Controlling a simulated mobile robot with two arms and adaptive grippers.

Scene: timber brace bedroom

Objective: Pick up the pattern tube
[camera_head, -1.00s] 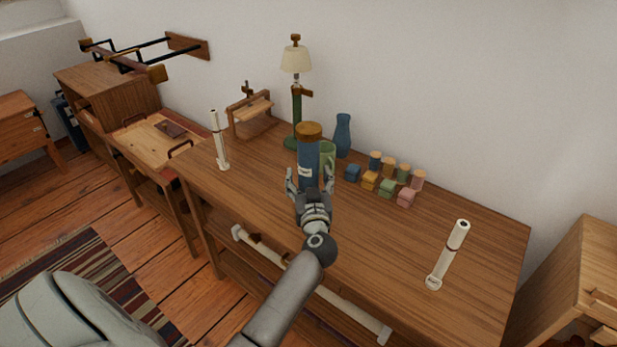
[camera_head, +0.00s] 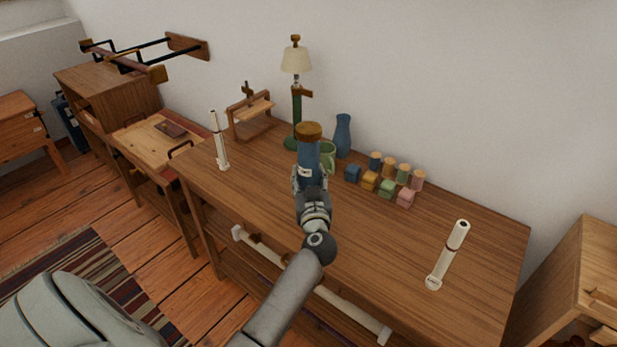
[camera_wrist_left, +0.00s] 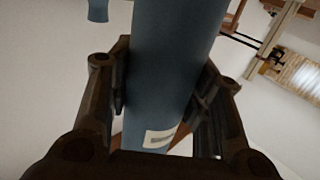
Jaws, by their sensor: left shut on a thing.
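The pattern tube (camera_head: 309,155) is a blue cylinder with a brown cap, upright over the wooden table (camera_head: 262,205). My left gripper (camera_head: 309,180) is shut on its lower part. In the left wrist view the blue tube (camera_wrist_left: 172,70) stands between the two dark fingers of my left gripper (camera_wrist_left: 165,100), with a pale label low on it. The tube's bottom is hidden behind the gripper in the head view, so I cannot tell whether it touches the table. My right gripper is not in view.
A green mug (camera_head: 328,158) is close behind the tube on the right, with a blue vase (camera_head: 343,136) beyond. A green lamp (camera_head: 296,105) stands behind. Several small coloured blocks (camera_head: 387,187) and spools lie to the right. White holders (camera_head: 448,255) and (camera_head: 220,142) flank the clear table front.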

